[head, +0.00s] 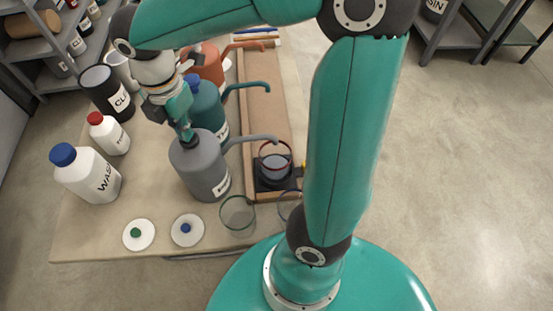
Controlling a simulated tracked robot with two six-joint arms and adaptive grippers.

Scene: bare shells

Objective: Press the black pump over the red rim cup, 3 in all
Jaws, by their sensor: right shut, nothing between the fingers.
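The dark grey pump bottle (201,168) stands on the bench with a label low on its side. Its grey spout (252,138) reaches right and ends over the cup with the red rim (275,160). That cup stands on a small black stand (268,185) and looks greyish inside. My right gripper (188,138) points down, shut and empty, with its tips at the top of the grey pump. Whether the pump head is pressed down cannot be told. My left gripper is not in view.
Teal (207,108) and orange (208,65) pump bottles stand behind. A green-rim cup (238,216) is in front, and a blue-rim cup (287,207) is partly hidden by my arm. White bottles (88,174) and lids (187,230) are at left and front.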

